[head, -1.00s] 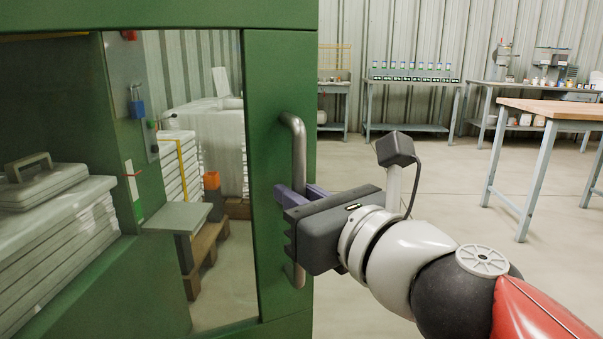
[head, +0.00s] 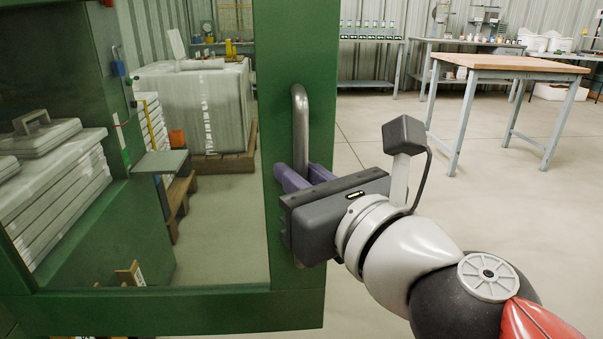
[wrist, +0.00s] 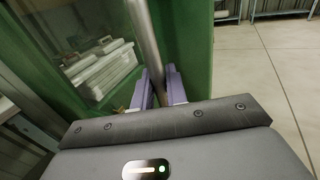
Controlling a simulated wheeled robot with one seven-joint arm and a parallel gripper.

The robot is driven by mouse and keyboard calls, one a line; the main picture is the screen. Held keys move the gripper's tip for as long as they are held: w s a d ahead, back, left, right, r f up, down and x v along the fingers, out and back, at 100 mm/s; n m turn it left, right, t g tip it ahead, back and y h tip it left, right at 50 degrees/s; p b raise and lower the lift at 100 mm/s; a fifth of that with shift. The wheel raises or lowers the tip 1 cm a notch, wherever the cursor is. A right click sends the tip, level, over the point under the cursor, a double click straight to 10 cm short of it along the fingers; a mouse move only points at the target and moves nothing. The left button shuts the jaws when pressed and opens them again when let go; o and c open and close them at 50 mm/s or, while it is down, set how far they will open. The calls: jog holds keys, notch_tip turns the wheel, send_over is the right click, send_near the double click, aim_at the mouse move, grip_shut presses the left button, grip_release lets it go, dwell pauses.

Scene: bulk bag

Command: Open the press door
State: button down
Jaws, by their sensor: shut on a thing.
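The press door (head: 297,40) is a green frame around a large window, filling the left of the head view. A vertical grey bar handle (head: 299,112) is fixed on its right side. My gripper (head: 302,178) has its purple fingers closed around the handle's middle; the wrist view shows the bar (wrist: 144,35) between the two fingers (wrist: 160,88). The gripper body hides the handle's lower part in the head view. How far the door stands open cannot be told for sure.
Through the window I see stacked white sheets with a grey case (head: 40,135), a small grey shelf and a wrapped bale (head: 200,105) on a pallet. A wood-topped table (head: 505,68) stands at the right. The floor between is clear.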

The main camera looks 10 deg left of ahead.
dwell(0.3)
jog(key=c, duration=1.5)
grip_release()
jog(key=p+v, duration=0.3)
jog(key=v, duration=0.3)
jog(key=shift+s+d+r, duration=0.1)
jog(key=shift+s+r, duration=0.05)
jog(key=shift+r, duration=0.05)
jog(key=shift+s+d+f, duration=0.2)
jog(key=shift+s+d, duration=0.25)
jog(key=shift+s, duration=0.15)
